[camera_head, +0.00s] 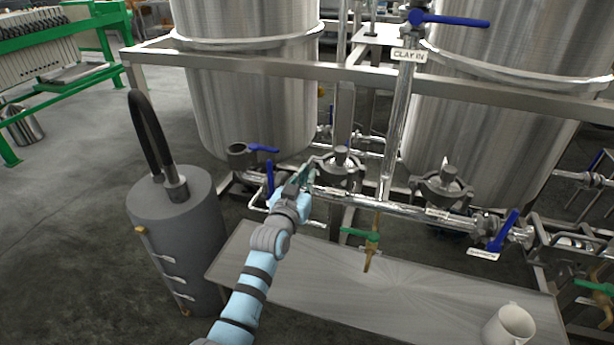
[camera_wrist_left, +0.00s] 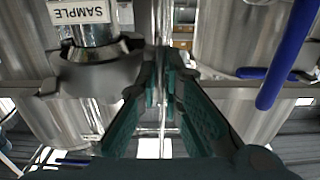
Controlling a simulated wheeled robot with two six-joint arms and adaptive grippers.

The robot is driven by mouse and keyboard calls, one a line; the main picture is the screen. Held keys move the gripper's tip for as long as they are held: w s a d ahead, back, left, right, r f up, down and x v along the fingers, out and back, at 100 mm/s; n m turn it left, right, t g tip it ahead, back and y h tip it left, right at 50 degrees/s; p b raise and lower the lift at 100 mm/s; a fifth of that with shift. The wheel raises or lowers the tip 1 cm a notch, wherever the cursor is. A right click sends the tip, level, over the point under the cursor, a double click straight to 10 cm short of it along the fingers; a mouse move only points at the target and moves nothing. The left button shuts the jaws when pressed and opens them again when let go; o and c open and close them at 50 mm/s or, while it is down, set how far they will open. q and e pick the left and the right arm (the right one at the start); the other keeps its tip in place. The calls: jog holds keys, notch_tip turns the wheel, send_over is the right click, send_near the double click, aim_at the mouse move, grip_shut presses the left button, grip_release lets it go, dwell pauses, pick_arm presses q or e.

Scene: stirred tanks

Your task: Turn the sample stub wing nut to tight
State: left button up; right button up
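My left gripper (camera_head: 304,177) is at the left side of a grey pipe clamp (camera_head: 340,166) on the steel pipe below the tanks. In the left wrist view, its teal fingers (camera_wrist_left: 163,72) stand a little apart, with a narrow gap between the tips and no clear object gripped. A steel stub with an upside-down SAMPLE label (camera_wrist_left: 80,12) and its grey clamp (camera_wrist_left: 92,68) are just left of the fingers. I cannot make out the wing nut itself; the gripper may hide it. My right gripper is in neither view.
A blue lever (camera_head: 270,178) is close left of my left gripper; a blue handle also shows in the wrist view (camera_wrist_left: 285,60). A brass tap (camera_head: 371,245) hangs over the steel table (camera_head: 300,270). A white mug (camera_head: 510,325) and a grey cylinder (camera_head: 175,230) stand nearby.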

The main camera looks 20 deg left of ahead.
pick_arm(q)
jog(key=shift+o, duration=1.4)
notch_tip(320, 180, up, 10)
